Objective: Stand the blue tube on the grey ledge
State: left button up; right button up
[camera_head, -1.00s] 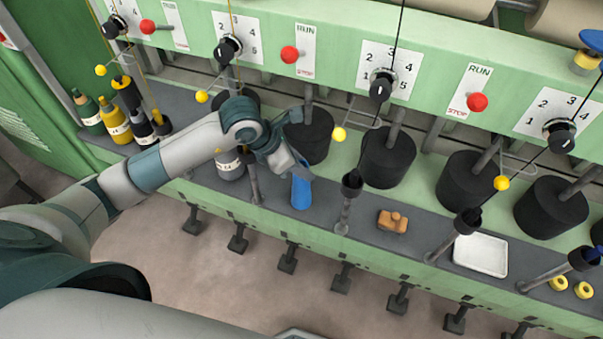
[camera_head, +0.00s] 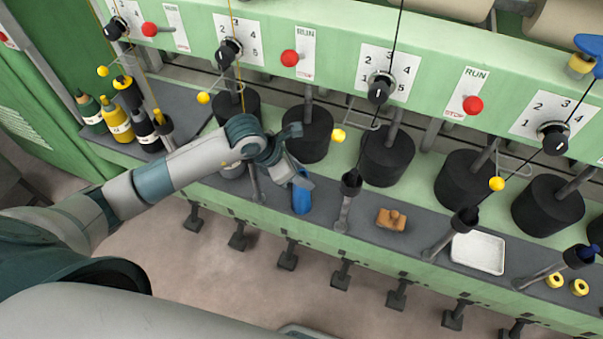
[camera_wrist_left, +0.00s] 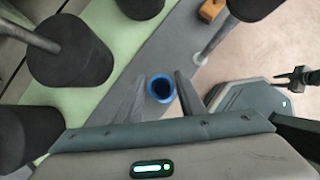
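The blue tube (camera_head: 301,200) is upright at the grey ledge (camera_head: 325,212), near its front edge. My left gripper (camera_head: 299,178) is at the tube's upper part, fingers pointing down. In the left wrist view the fingers (camera_wrist_left: 161,82) lie close on both sides of the tube (camera_wrist_left: 151,91), and I look into its dark open top. The gripper looks shut on it. The tube's bottom is at or just above the ledge; I cannot tell whether it touches.
A grey spindle arm (camera_head: 345,205) stands right of the tube, another (camera_head: 256,187) left of it. Black rollers (camera_head: 307,135) line the back. Bottles (camera_head: 117,122) stand far left.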

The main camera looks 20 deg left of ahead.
pick_arm(q)
jog(key=shift+o, duration=0.9)
jog(key=shift+s+a+r+p, duration=0.15)
jog(key=shift+a+r+p, duration=0.1)
jog(key=shift+r+p, duration=0.3)
jog(key=p+v, duration=0.5)
jog(key=v, duration=0.6)
jog(key=shift+f, duration=0.1)
